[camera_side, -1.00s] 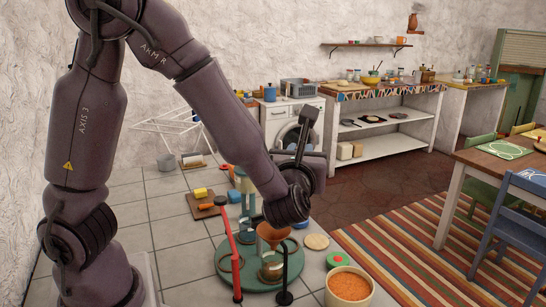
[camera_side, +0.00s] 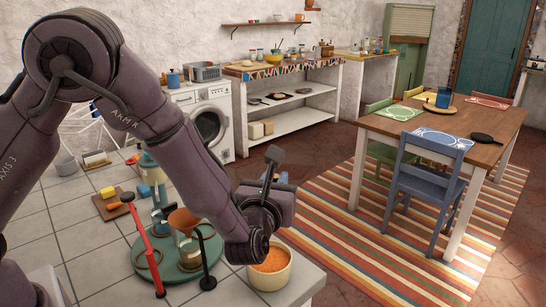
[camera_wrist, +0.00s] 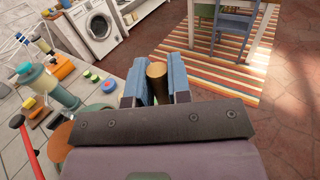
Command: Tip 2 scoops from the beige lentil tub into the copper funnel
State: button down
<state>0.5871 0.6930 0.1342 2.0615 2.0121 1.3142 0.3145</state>
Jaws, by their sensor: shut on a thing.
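The beige tub (camera_side: 286,277) of orange lentils stands at the counter's front right in the side view. The copper funnel (camera_side: 184,220) stands to its left, above the round green base. The funnel seems to show at the lower left of the wrist view (camera_wrist: 56,140). In the wrist view the blue fingers of my gripper (camera_wrist: 158,78) are shut on a round wooden handle (camera_wrist: 157,70). The rest of the held thing is hidden. In the side view my wrist is just behind and above the tub, right of the funnel, and hides most of the gripper.
A board (camera_side: 107,208) with a yellow block lies behind left. The counter's right edge is close to the tub.

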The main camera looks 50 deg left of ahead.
notch_tip(320, 180, down, 12)
dwell(1.0)
jog(key=shift+f, duration=0.1)
dwell(0.7)
jog(key=shift+r, duration=3.65)
